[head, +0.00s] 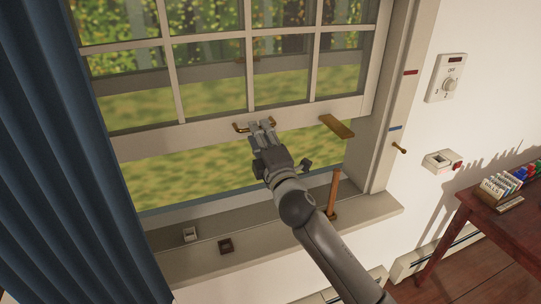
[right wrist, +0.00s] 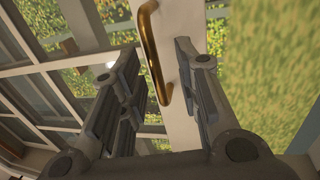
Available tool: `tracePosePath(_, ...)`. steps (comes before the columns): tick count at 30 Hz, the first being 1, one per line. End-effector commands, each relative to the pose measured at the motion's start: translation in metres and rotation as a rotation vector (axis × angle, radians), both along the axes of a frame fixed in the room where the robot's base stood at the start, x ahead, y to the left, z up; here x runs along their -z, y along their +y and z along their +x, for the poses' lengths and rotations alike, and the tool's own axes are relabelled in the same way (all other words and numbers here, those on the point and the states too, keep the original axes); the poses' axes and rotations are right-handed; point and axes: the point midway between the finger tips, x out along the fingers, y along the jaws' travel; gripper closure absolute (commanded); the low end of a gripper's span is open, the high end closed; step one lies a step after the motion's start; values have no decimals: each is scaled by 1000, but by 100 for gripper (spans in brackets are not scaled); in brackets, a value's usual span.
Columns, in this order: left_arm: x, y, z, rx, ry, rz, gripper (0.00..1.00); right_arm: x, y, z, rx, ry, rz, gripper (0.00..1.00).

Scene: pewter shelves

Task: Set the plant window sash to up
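The window sash (head: 205,130) is a pale multi-pane frame, partly raised, with an open gap between its bottom rail and the sill. A brass bar handle (head: 239,129) is fixed on that rail. My right gripper (head: 262,123) is at the handle. In the right wrist view, my right gripper's fingers (right wrist: 160,85) stand apart, with the brass handle (right wrist: 152,45) showing between and beyond them; whether they touch it is unclear. The middle of the handle is hidden by the fingers in the head view. My left gripper is not in view.
A blue curtain (head: 60,150) hangs at left. A wooden stick (head: 333,195) stands on the sill (head: 265,250), with small blocks farther left. The right jamb carries red (head: 411,72) and blue (head: 395,128) marks and a brass peg (head: 399,148). A wooden table (head: 490,215) stands right.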

Motion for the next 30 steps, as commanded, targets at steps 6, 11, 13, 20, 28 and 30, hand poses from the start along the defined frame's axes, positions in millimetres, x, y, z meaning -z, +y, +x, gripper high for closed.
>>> tracePosePath(6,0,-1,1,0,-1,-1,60,8,-11,-37,-2,1,-2,70)
tracePosePath(11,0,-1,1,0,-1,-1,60,14,-19,-61,-2,1,-2,70)
tracePosePath(13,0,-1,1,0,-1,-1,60,16,-22,-70,-2,2,-1,70)
tracePosePath(20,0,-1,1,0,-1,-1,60,19,-28,-87,-1,2,-1,70)
tracePosePath(28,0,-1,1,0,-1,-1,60,19,-28,-88,-1,1,0,70)
tracePosePath(30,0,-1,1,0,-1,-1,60,19,-28,-88,0,2,-1,70)
